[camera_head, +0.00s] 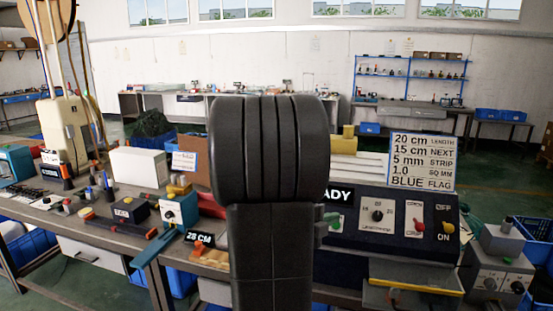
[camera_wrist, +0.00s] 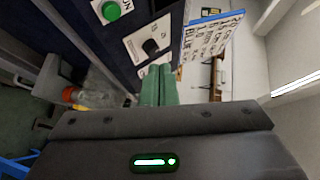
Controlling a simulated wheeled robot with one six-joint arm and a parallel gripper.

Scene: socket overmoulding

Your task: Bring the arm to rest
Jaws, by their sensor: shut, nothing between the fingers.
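My arm (camera_head: 270,150) stands upright in the middle of the head view, close to the camera, and covers the centre of the bench. My gripper (camera_wrist: 159,72) shows in the wrist view as two green fingers side by side, shut with nothing between them. Its fingertips overlap the lower edge of the control panel (camera_wrist: 120,45) in that picture; I cannot tell the gap.
The bench holds a dark control panel (camera_head: 385,215) with knobs and switches, and a sign (camera_head: 423,160) above it. A white box (camera_head: 139,164) and several small tools lie left. A grey box with knobs (camera_head: 490,272) stands right. Blue bins are below.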

